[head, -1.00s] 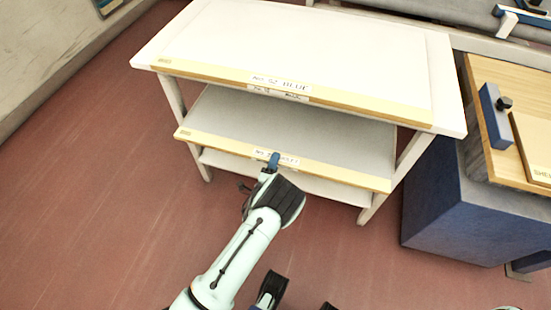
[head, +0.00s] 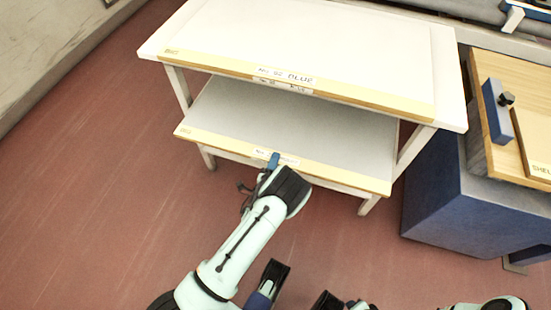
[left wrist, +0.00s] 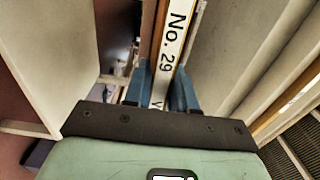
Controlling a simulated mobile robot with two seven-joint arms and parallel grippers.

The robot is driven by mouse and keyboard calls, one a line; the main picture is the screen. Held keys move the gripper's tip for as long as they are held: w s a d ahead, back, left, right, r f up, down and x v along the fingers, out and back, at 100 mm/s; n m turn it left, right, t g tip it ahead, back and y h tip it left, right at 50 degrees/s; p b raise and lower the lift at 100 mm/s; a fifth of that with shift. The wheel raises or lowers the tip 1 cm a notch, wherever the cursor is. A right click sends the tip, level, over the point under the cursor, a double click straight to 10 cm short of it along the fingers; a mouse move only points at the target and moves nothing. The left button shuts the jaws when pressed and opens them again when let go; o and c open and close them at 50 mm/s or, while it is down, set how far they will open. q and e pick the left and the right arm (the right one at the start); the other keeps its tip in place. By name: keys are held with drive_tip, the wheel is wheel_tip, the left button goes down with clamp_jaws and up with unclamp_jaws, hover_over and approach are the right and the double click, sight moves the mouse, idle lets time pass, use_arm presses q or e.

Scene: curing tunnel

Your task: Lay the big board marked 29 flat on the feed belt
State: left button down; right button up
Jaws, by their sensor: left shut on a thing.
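The board marked 29 (head: 225,118) lies level at the lower tier of a white rack, a grey sheet with a pale wooden front edge. Its label (left wrist: 172,42) reads "No. 29" in the left wrist view, with the rest cut off. My left gripper (head: 273,160) is shut on the middle of that front edge; its blue fingers also show in the left wrist view (left wrist: 162,85). The board's back part is hidden under the upper tier. My right gripper (head: 298,292) is partly in view at the bottom, its dark fingers apart and empty. I cannot clearly identify the feed belt.
Another board (head: 300,40), labelled "BLUE", lies on the rack's top (head: 452,85) above. A wooden-topped bench (head: 510,85) with a blue clamp (head: 495,112) stands on a blue base at right. A long grey surface runs along the top right. The red floor at left is clear.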

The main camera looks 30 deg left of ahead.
use_arm(q)
drive_tip(key=shift+r+p+v, duration=0.15)
drive_tip(key=shift+p+v, duration=0.25)
drive_tip(key=shift+v, duration=0.95)
drive_tip(key=shift+r+p+v, duration=0.15)
drive_tip(key=shift+p+v, duration=0.2)
drive_tip(key=shift+v, duration=0.95)
use_arm(e)
drive_tip(key=shift+r, duration=1)
use_arm(q)
drive_tip(key=c, duration=0.8)
unclamp_jaws()
drive_tip(key=shift+c, duration=0.2)
drive_tip(key=p+v, duration=0.2)
drive_tip(key=v, duration=1.1)
drive_tip(key=shift+s+d, duration=0.2)
drive_tip(key=shift+s, duration=0.05)
use_arm(e)
drive_tip(key=s+a+r+n+g+y, duration=0.1)
drive_tip(key=s+a+r, duration=0.2)
drive_tip(key=s+a, duration=0.2)
drive_tip(key=shift+r+g, duration=0.3)
drive_tip(key=shift+r, duration=0.1)
use_arm(q)
drive_tip(key=shift+r, duration=0.1)
use_arm(e)
drive_tip(key=shift+r, duration=0.1)
